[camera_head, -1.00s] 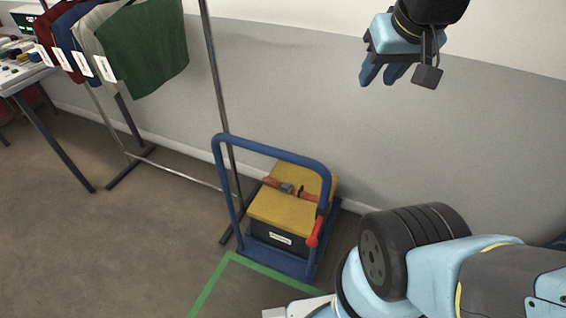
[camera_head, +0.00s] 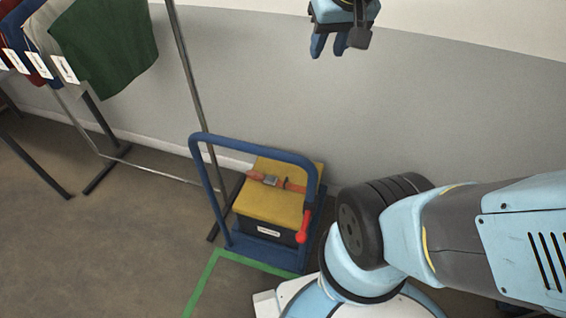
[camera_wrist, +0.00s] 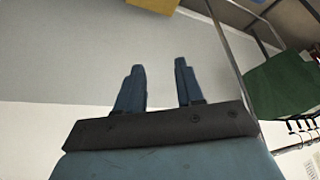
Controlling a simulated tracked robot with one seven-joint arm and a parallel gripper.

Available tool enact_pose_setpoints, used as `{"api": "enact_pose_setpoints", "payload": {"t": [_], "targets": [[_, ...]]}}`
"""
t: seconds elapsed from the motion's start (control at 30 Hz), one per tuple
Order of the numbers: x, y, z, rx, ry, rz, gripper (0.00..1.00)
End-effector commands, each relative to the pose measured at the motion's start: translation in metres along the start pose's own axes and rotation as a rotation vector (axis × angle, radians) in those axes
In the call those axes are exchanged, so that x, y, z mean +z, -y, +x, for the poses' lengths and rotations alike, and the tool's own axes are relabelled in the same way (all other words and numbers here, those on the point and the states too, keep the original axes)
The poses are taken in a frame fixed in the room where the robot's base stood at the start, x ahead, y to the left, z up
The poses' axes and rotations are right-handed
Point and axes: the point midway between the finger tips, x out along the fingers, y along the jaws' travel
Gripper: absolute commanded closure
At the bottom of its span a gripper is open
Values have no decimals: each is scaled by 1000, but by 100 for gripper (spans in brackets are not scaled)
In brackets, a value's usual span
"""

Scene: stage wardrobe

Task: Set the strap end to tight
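An orange strap (camera_head: 290,185) with a grey buckle (camera_head: 270,181) runs across the yellow lid (camera_head: 272,205) of a dark box on a blue trolley. A loose strap end (camera_head: 255,175) seems to show left of the buckle, but it is too small to tell how tight it is. My gripper (camera_head: 328,46) is high up near the wall, well above and apart from the box. In the wrist view my gripper (camera_wrist: 158,85) has its two blue fingers apart with nothing between them. A small part of something yellow (camera_wrist: 155,5), probably the lid, shows at the top edge there.
The trolley's blue handle (camera_head: 250,144) arches in front of the box, with a red lever (camera_head: 303,228) at its right. A metal rail stand (camera_head: 187,80) with hung clothes (camera_head: 105,45) stands left. Green tape (camera_head: 205,275) marks the floor. Open floor lies left.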

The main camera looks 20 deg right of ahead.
Motion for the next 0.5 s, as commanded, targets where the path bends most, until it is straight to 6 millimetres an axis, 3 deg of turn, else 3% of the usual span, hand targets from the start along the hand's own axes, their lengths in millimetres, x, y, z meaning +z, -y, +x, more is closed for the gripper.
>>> {"api": "enact_pose_setpoints", "payload": {"t": [0.5], "targets": [[-74, -3, 110, 4, 93, 89, 63]]}}
